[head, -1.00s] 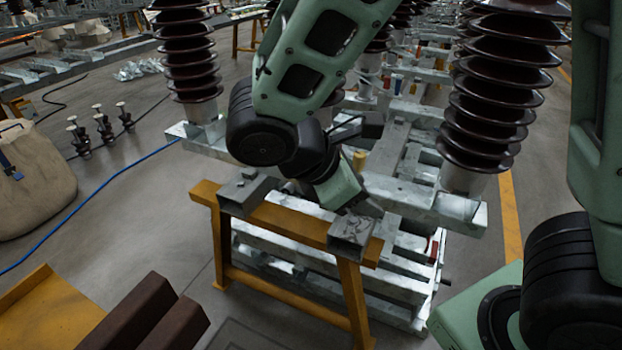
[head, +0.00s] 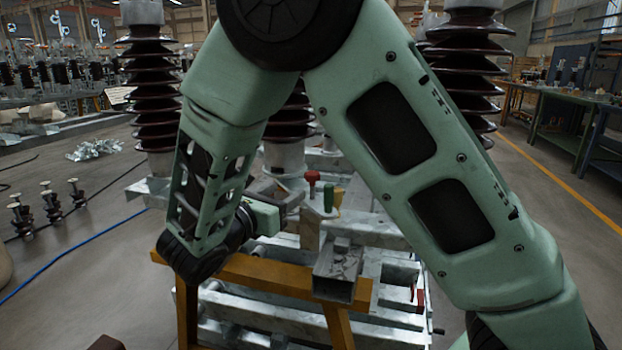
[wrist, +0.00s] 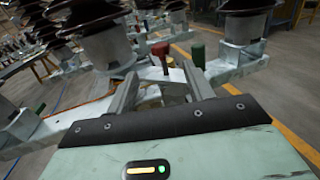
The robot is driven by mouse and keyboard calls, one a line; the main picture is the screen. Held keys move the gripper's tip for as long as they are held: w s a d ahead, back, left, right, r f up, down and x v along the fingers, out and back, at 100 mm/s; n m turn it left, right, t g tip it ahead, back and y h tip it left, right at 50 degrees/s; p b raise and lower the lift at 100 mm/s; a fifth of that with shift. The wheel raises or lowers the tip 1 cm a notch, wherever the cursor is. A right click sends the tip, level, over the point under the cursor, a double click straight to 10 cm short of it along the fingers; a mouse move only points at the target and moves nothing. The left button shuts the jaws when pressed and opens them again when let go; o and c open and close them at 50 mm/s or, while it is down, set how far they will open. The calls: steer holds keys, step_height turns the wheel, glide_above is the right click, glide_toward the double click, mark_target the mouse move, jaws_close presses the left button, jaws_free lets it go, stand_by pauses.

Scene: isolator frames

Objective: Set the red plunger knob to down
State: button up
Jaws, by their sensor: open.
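The red plunger knob (head: 312,177) stands upright near the middle of the head view, with a length of stem showing below its red head. It also shows in the wrist view (wrist: 160,48), ahead of the gap between my fingers. My gripper (wrist: 160,72) is open and empty, its two grey fingers apart on either side of the knob's line. In the head view my gripper (head: 284,198) is just left of the knob, partly hidden by my wrist. I see no contact with the knob.
A green knob (head: 329,198) stands close to the right of the red one and shows in the wrist view (wrist: 198,55). A yellow trestle (head: 270,275) with a grey metal block (head: 338,272) stands in front. Ribbed brown insulators (head: 153,90) rise behind.

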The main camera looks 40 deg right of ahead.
mark_target(309, 177)
steer(key=x, duration=1.1)
steer(key=shift+w+d+b, duration=0.1)
steer(key=shift+d+b, duration=0.25)
steer(key=shift+d, duration=0.05)
